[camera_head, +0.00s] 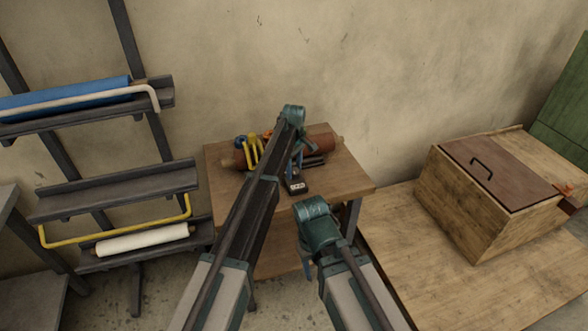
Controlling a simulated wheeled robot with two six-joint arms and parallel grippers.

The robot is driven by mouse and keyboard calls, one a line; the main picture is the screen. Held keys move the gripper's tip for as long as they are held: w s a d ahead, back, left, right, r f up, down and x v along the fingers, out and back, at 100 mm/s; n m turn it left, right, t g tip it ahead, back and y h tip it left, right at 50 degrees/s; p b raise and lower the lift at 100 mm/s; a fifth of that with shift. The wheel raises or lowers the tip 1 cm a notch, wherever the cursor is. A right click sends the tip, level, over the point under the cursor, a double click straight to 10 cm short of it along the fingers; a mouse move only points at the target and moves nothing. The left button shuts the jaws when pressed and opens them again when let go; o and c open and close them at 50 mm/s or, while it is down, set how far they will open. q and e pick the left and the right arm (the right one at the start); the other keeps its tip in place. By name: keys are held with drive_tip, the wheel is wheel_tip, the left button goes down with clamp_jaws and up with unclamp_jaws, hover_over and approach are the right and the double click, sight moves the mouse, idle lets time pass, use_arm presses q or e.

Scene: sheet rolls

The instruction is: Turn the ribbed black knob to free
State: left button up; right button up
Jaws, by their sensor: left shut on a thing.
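A small wooden table (345,178) against the wall bears a device with a brown roll (321,141), a yellow handle (252,150) and a black block with a white label (297,187). My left gripper (296,168) points down at this device, just behind the labelled block. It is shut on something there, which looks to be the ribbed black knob. The knob is hidden by the gripper and arm, so its setting does not show. My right gripper (308,262) hangs in front of the table's front edge. Its fingers are mostly hidden behind its own wrist.
A dark rack at left holds a blue roll (65,95), a white roll (142,240) and a yellow bar (120,241). A wooden crate with a brown lid (490,168) stands on a low wooden platform (430,270) at right. Orange clips show at the crate's right.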

sight(294, 170)
use_arm(q)
drive_tip(key=shift+n, duration=0.9)
drive_tip(key=o, duration=1.4)
drive_tip(key=shift+r, duration=0.1)
wheel_tip(294, 170, up, 14)
drive_tip(key=p, duration=1.4)
drive_tip(key=shift+f, duration=0.2)
